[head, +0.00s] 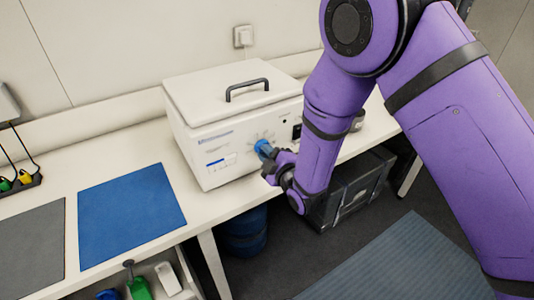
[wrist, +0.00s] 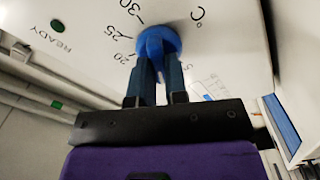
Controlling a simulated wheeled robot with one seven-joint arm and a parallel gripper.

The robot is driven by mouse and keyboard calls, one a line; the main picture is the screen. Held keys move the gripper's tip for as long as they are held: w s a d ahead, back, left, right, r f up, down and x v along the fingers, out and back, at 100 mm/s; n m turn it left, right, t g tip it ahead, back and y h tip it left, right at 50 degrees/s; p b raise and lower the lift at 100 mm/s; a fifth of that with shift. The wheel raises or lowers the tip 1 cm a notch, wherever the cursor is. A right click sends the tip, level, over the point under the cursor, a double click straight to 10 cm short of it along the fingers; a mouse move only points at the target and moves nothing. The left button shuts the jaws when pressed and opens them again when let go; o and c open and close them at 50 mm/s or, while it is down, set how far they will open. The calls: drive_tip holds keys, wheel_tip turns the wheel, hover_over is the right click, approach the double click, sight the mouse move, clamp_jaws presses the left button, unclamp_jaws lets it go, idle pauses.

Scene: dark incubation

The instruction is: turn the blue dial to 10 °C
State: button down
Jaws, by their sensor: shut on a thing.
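The blue dial (head: 262,147) is on the front of a white incubator box (head: 215,150) with a black lid handle. In the wrist view the dial (wrist: 158,38) is a round blue knob with a raised grip. The scale around it shows 30, 25, 20, 5 and °C; other marks are hidden behind the fingers. I cannot tell which mark the dial points to. My gripper (head: 271,160) reaches the dial from the front. In the wrist view its two dark fingers (wrist: 158,65) are shut on the dial's grip, one on each side.
A blue mat (head: 130,212) and a grey mat (head: 32,250) lie on the white bench left of the incubator. A green READY light (wrist: 57,26) is on the panel. A dark case (head: 350,195) and a blue drum (head: 243,232) stand under the bench.

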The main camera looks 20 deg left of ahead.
drive_tip(key=c, duration=1.1)
unclamp_jaws()
drive_tip(key=shift+c, duration=0.2)
drive_tip(key=shift+d, duration=0.1)
drive_tip(key=v, duration=1)
drive_tip(key=shift+s+d, duration=0.25)
